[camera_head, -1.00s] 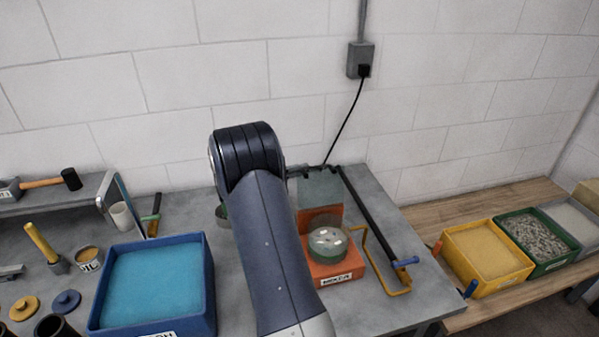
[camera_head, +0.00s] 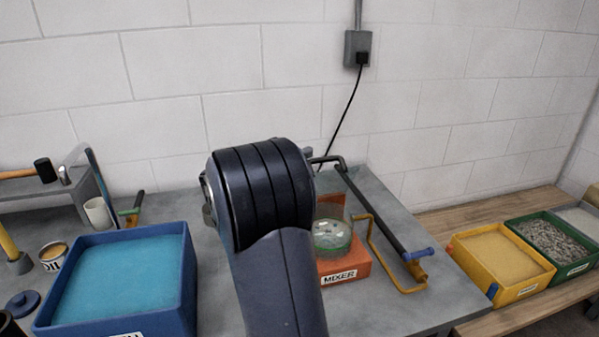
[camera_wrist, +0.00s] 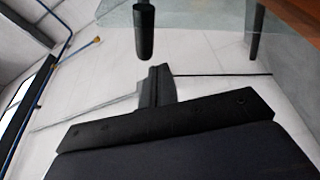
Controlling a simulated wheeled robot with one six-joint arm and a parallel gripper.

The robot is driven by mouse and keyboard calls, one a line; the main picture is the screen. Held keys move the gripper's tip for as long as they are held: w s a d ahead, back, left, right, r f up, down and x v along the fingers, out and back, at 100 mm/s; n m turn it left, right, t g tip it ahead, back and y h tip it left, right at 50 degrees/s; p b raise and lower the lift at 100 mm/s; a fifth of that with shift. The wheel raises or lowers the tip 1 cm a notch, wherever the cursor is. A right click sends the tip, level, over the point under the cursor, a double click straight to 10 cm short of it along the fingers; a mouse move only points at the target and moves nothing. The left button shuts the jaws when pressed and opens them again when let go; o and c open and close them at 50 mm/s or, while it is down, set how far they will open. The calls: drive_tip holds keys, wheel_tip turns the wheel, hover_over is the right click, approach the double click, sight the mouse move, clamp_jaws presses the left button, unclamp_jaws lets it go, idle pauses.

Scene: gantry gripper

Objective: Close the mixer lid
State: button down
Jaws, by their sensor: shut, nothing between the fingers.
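The mixer (camera_head: 350,272) stands on the grey table, with an orange base, a "MIXER" label and a clear round bowl (camera_head: 333,240) holding greenish contents. My arm covers its left and rear parts. In the head view I cannot make out the lid's position. In the wrist view a clear pane (camera_wrist: 205,18), likely the lid, crosses the top, with a dark rounded bar (camera_wrist: 143,35) in front of it. My gripper (camera_wrist: 157,82) is shut and empty, a little apart from that bar in the picture. The gripper is hidden behind my arm in the head view.
A blue bin (camera_head: 120,285) stands left of my arm. Yellow (camera_head: 500,262) and green (camera_head: 548,240) bins sit on the wooden bench. A cable hangs behind.

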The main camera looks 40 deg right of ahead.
drive_tip(key=s+m+b, duration=0.1)
drive_tip(key=b, duration=0.1)
drive_tip(key=s+a+m+b, duration=0.1)
drive_tip(key=b, duration=0.2)
drive_tip(key=f+m+b, duration=0.1)
drive_tip(key=b, duration=0.2)
drive_tip(key=shift+s+a+h, duration=0.25)
drive_tip(key=shift+s+h, duration=0.15)
drive_tip(key=m+b, duration=0.1)
drive_tip(key=b, duration=0.1)
drive_tip(key=s+b, duration=0.1)
drive_tip(key=b, duration=0.1)
drive_tip(key=s+a+m+g+b, duration=0.1)
drive_tip(key=b, duration=0.1)
drive_tip(key=shift+a+f+m+h, duration=0.1)
drive_tip(key=shift+f+m+h, duration=0.15)
drive_tip(key=shift+m+h, duration=0.05)
drive_tip(key=shift+s+a+f+m+g+b, duration=0.4)
drive_tip(key=shift+s+m+b, duration=0.45)
drive_tip(key=shift+b, duration=1.1)
drive_tip(key=shift+s+a+f+m+g+b, duration=0.4)
drive_tip(key=shift+s+m+b, duration=0.4)
drive_tip(key=shift+b, duration=1.2)
drive_tip(key=shift+s+a+f+m+g+b, duration=0.5)
drive_tip(key=shift+m+b, duration=0.55)
drive_tip(key=shift+b, duration=0.9)
drive_tip(key=shift+s+r, duration=0.1)
drive_tip(key=shift+s, duration=0.05)
drive_tip(key=shift+r, duration=0.1)
